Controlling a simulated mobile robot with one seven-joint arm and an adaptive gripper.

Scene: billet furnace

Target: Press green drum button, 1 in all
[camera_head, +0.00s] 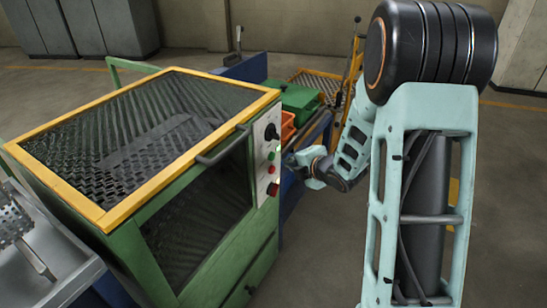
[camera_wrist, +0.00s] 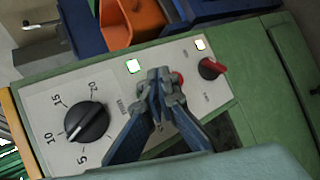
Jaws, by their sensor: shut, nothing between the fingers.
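The control panel on the green machine (camera_head: 267,160) carries a black knob (camera_head: 271,131), a small green button (camera_head: 271,156) and red controls below it. In the wrist view the panel shows a black dial (camera_wrist: 87,122), a red button (camera_wrist: 179,79) partly behind my fingers, and a red switch (camera_wrist: 211,68). My gripper (camera_wrist: 160,80) is shut and empty, its fingertips over the panel between the dial and the red switch. The green button is not visible there; the fingers cover that area. In the head view my gripper (camera_head: 302,170) is right of the panel; contact cannot be told.
The machine has a yellow-framed mesh top (camera_head: 110,212) and a dark handle (camera_head: 222,148). An orange bin (camera_head: 288,127) and green box (camera_head: 300,98) stand behind. Floor at right is open.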

